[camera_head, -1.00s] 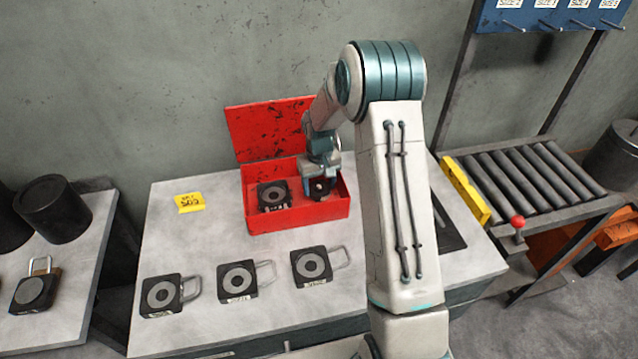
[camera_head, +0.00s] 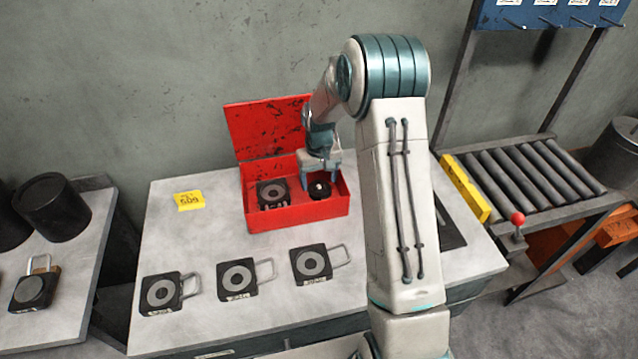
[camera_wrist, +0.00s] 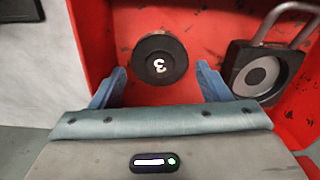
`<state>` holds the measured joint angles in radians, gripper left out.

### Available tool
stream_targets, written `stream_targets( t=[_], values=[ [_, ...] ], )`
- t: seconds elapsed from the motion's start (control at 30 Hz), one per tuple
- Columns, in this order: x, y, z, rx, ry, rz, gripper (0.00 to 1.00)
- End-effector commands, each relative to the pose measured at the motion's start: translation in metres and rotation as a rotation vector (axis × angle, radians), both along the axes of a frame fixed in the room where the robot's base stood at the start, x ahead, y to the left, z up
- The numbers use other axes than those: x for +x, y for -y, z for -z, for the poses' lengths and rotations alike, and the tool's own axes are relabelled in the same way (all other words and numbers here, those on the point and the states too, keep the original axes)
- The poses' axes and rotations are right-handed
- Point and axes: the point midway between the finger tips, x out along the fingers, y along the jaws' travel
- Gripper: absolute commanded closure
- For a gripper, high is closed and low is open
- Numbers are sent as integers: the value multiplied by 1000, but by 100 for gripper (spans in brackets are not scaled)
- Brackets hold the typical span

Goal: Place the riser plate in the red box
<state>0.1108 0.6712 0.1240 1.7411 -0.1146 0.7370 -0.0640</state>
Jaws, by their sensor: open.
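The red box (camera_head: 298,217) stands open on the grey table, its lid tilted up at the back. A round black plate marked 3 (camera_head: 318,192), seemingly the riser plate, lies inside on the right; in the wrist view it (camera_wrist: 160,59) rests on the red floor. A square dark block with a ring face and handle (camera_head: 272,193) is in the box's left half, and also shows in the wrist view (camera_wrist: 262,74). My gripper (camera_head: 321,176) is open and empty above the round plate. In the wrist view its blue fingers (camera_wrist: 163,80) are spread, apart from the plate.
Three similar blocks with handles (camera_head: 237,279) lie in a row on the table in front of the box. A yellow tag (camera_head: 190,201) lies to its left. A roller conveyor (camera_head: 520,180) with a yellow edge is at right. Another block (camera_head: 33,290) is on the left table.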

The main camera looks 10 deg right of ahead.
Motion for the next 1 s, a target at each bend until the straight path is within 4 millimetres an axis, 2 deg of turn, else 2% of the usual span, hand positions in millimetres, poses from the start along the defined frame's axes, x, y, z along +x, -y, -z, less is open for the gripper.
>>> stream_targets(
  t=[0.3,0.63,0.77,1.0],
  values=[
    [1,0,-68,0,6,1,30],
    [-5,-1,-106,-3,8,1,30],
    [-25,-2,-129,-12,33,7,30],
    [-95,-6,-181,-28,108,33,30]
  ],
)
